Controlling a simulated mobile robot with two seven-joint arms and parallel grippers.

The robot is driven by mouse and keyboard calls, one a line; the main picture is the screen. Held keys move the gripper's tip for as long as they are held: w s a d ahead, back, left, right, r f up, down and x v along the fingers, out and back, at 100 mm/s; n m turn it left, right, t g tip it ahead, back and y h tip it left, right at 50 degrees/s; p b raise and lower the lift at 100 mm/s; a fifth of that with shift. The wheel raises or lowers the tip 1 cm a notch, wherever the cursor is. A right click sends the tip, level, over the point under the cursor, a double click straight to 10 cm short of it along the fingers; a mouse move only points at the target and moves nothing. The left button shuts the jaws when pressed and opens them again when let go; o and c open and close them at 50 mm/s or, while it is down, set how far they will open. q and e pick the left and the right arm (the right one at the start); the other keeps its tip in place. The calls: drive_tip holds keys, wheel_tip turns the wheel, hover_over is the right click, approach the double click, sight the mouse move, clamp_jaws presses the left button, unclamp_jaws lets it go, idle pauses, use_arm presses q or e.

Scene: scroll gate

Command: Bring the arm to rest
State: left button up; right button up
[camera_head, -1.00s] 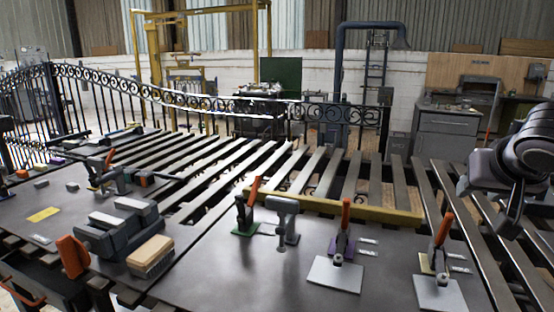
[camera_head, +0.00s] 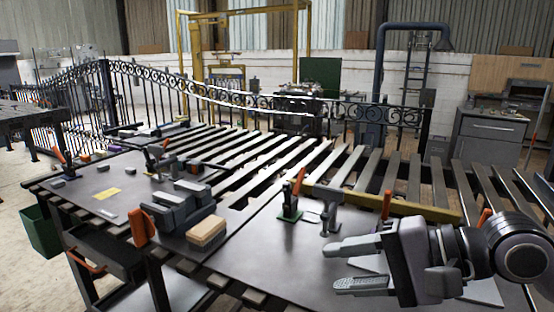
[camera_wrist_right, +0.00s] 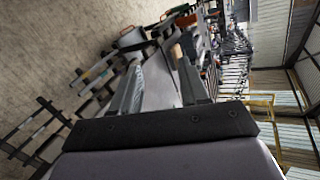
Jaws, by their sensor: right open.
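My right arm comes in from the right in the head view. Its gripper (camera_head: 350,266) points left over the front right of the steel table (camera_head: 265,262). The two jaws are apart with nothing between them. The wrist view also shows the two open fingers (camera_wrist_right: 158,92), with the bench and hall beyond them. The gripper hides part of the table's right side and the clamps there. My left gripper is not in view.
A vise (camera_head: 178,210) and a wooden-backed brush (camera_head: 206,231) sit on the table to the left. A green-based toggle clamp (camera_head: 292,200) and a grey clamp post (camera_head: 330,210) stand behind the gripper. A yellow bar (camera_head: 400,205) lies across the slats. A scroll gate (camera_head: 240,98) stands behind.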

wheel_tip(320, 180, up, 8)
drive_tip(key=s+a+m+t+y, duration=0.25)
drive_tip(key=m+t+y, duration=0.5)
drive_tip(key=m, duration=0.95)
drive_tip(key=w+d+f+m+t+h, duration=0.2)
drive_tip(key=d+f+m+h, duration=0.7)
drive_tip(key=m, duration=0.8)
drive_tip(key=w+d+f+m+t+h, duration=0.2)
drive_tip(key=d+f+m+h, duration=0.3)
drive_tip(key=f+m+h, duration=0.9)
drive_tip(key=s+f+m+g+y, duration=0.2)
drive_tip(key=s+f+m+g, duration=0.5)
drive_tip(key=s, duration=0.4)
drive_tip(key=s+f+m+g+y, duration=0.2)
drive_tip(key=s+f+m+g, duration=0.55)
drive_tip(key=s, duration=0.25)
drive_tip(key=w+a+f+t+y+p, duration=0.1)
drive_tip(key=w+a+f+t+y, duration=0.1)
drive_tip(key=w+f+t, duration=0.4)
drive_tip(key=shift+w+f+t, duration=0.35)
drive_tip(key=shift+f+t, duration=0.5)
drive_tip(key=shift+t, duration=0.15)
